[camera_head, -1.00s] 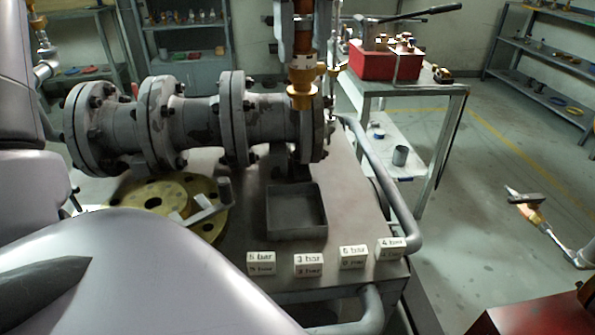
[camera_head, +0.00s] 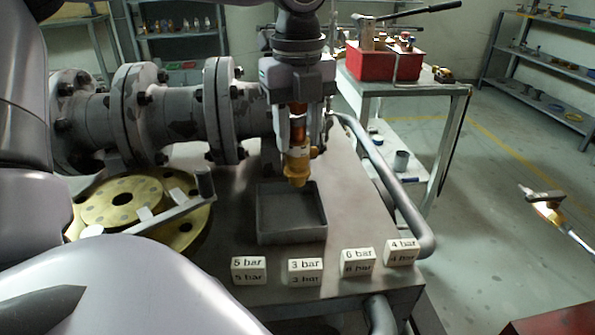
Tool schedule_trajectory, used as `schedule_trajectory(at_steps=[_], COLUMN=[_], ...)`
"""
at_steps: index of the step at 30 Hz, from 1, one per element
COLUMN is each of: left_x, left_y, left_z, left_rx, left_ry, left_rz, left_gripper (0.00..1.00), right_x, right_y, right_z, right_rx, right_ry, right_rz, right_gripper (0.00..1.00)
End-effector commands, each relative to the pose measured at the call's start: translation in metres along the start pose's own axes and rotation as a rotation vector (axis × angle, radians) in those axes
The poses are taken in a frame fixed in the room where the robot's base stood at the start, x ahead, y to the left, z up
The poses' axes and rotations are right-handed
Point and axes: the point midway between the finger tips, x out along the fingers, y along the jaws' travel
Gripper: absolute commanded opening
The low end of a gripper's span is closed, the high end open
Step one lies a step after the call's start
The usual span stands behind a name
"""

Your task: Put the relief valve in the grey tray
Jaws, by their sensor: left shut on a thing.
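The relief valve (camera_head: 297,168) is a brass and copper-coloured piece, held upright. My left gripper (camera_head: 299,128) is shut on its upper part, with a finger on each side. The grey tray (camera_head: 292,237) is a shallow, square, open box on the bench, and it looks empty. The valve's lower end overlaps the tray's back rim in the picture; it appears to hang above the back part of the tray. I cannot tell the exact gap. My right gripper is not in view.
A flanged grey pipe (camera_head: 185,118) runs behind the tray. A yellow disc (camera_head: 93,207) and a grey wrench-like bar (camera_head: 172,218) lie left. Several bar-marked blocks (camera_head: 305,271) stand along the front edge. A bent grey rail (camera_head: 385,180) borders the right side.

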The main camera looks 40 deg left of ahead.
Motion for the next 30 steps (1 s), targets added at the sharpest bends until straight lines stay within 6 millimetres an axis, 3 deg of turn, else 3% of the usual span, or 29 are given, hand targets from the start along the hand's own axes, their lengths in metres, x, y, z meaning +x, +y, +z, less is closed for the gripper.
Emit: schedule_trajectory(at_steps=[3, 10, 16, 22, 28, 29, 30], left_x=[0.016, 0.031, 0.061, 0.063, 0.068, 0.067, 0.066], left_y=[0.000, 0.000, 0.000, 0.000, 0.000, 0.000, 0.001], left_z=[0.000, 0.000, 0.000, 0.000, 0.000, 0.000, 0.000], left_rx=[0.000, -0.001, -0.001, -0.001, -0.001, -0.001, -0.001], left_ry=[0.000, 0.001, 0.002, -0.001, -0.002, -0.001, 0.000], left_rz=[-0.002, -0.001, -0.001, -0.003, -0.003, 0.000, 0.000], left_gripper=[0.00, 0.00, 0.00, 0.00, 0.00, 0.46, 0.59], right_x=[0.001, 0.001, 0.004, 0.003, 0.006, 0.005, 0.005], right_y=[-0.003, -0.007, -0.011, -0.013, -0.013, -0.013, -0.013], right_z=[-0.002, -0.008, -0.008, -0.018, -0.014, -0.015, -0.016], right_rx=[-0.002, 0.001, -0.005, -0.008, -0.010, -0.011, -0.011], right_ry=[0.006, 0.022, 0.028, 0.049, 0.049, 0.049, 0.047], right_rz=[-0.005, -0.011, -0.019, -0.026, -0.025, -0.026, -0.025], right_gripper=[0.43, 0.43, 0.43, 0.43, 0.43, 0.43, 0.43])
